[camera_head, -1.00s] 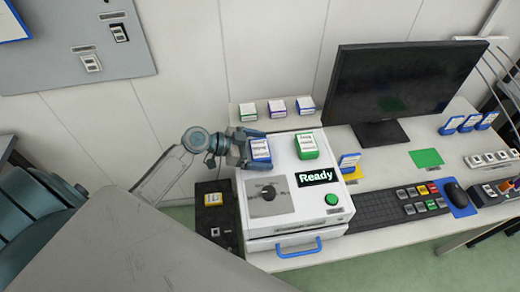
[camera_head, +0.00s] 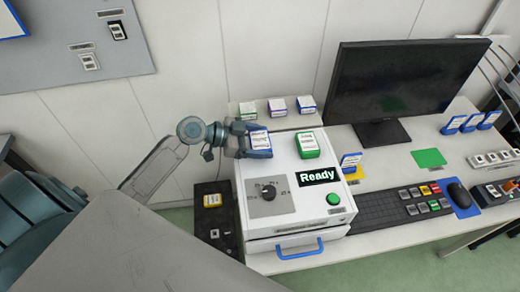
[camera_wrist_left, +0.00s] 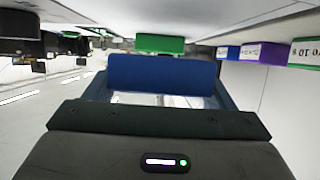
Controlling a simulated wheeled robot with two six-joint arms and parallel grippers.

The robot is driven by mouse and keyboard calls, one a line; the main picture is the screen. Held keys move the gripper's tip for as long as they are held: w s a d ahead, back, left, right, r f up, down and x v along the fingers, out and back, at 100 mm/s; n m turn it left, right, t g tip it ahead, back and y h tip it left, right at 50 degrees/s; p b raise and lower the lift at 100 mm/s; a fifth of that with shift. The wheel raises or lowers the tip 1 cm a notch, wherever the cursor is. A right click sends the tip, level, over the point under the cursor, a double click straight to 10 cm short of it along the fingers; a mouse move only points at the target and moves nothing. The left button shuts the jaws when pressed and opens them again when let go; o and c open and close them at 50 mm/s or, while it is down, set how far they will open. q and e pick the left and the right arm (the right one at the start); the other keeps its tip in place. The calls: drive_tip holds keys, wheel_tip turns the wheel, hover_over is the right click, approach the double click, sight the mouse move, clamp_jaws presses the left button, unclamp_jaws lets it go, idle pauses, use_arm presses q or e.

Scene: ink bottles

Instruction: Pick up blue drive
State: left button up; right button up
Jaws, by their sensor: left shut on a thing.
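The blue drive (camera_head: 260,140) has a white label and is held above the back left of the white machine (camera_head: 325,221). My left gripper (camera_head: 250,142) is shut on it. In the left wrist view the blue drive (camera_wrist_left: 162,74) fills the space between the fingers of my left gripper (camera_wrist_left: 160,98). The drive's underside and its exact gap to the machine top cannot be made out. My right gripper does not show.
A green drive (camera_head: 308,145) stands right beside it on the machine. Small green, purple and blue boxes (camera_head: 277,107) stand on a shelf behind. A monitor (camera_head: 400,85) and keyboard (camera_head: 373,211) are right. A black panel (camera_head: 215,222) with a yellow item is left.

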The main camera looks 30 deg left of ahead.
use_arm(q)
drive_tip(key=s+a, duration=0.1)
drive_tip(key=s, duration=0.1)
drive_tip(key=s+b, duration=0.1)
drive_tip(key=s, duration=0.2)
drive_tip(key=s+a+b, duration=0.1)
drive_tip(key=s, duration=0.1)
drive_tip(key=shift+s+a+r, duration=0.3)
drive_tip(key=s+a+r+p, duration=0.1)
drive_tip(key=s+a+p, duration=0.1)
drive_tip(key=s+p, duration=0.3)
drive_tip(key=shift+s+a+p, duration=0.35)
drive_tip(key=shift+s, duration=0.9)
drive_tip(key=shift+a, duration=0.1)
